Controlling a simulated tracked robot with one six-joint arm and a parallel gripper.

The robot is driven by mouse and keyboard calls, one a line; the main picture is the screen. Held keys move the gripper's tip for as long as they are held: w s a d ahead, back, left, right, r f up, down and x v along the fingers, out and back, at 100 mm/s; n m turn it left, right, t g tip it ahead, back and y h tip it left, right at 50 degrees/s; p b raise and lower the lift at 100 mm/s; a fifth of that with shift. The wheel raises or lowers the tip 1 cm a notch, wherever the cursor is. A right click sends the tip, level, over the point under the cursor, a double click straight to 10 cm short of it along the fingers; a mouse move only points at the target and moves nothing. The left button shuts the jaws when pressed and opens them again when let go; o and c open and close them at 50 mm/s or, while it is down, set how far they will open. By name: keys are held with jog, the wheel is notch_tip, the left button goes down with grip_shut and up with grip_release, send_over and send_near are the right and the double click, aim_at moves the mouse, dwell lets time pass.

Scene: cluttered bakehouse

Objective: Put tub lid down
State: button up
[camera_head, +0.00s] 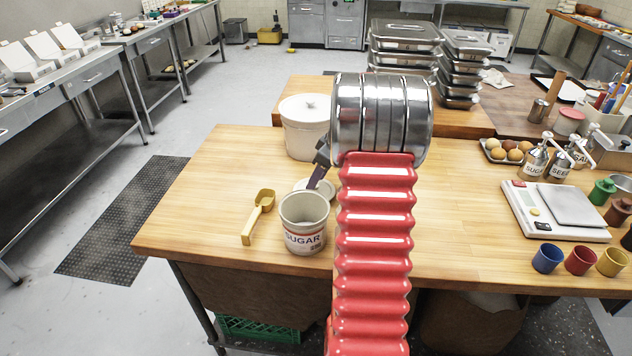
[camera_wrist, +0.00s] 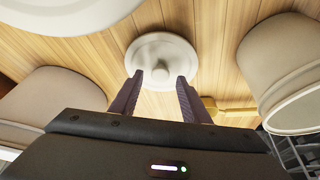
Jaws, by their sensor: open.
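The tub lid is a pale round disc with a small knob. In the wrist view the tub lid (camera_wrist: 165,49) appears against the wooden tabletop. In the head view the lid (camera_head: 326,187) is partly hidden, just behind the open sugar tub (camera_head: 304,222). My gripper (camera_head: 315,183) is above the lid, seen from the side and partly behind my arm. In the wrist view my gripper (camera_wrist: 160,82) is open, its dark fingers apart on either side of the knob. Nothing is clamped between them. I cannot tell whether the fingertips touch the lid.
A yellow scoop (camera_head: 259,217) lies left of the sugar tub. A large lidded white tub (camera_head: 303,127) stands behind. A scale (camera_head: 555,210), coloured cups (camera_head: 580,260) and dispensers (camera_head: 535,160) crowd the right. Stacked steel pans (camera_head: 404,45) stand at the back. The table's left end is clear.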

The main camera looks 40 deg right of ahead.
jog(key=v, duration=1)
jog(key=shift+r, duration=0.15)
dwell(0.4)
jog(key=s+a+r+m, duration=0.1)
jog(key=a+r, duration=0.3)
jog(key=a, duration=0.8)
jog(key=s+a+r, duration=0.1)
jog(key=a+r, duration=0.2)
jog(key=a, duration=0.9)
jog(key=s+a+f+m+t+h, duration=0.1)
jog(key=s+a+f+m, duration=0.1)
jog(key=s+a, duration=1.2)
jog(key=a, duration=0.5)
jog(key=shift+s, duration=0.4)
jog(key=shift+f, duration=0.15)
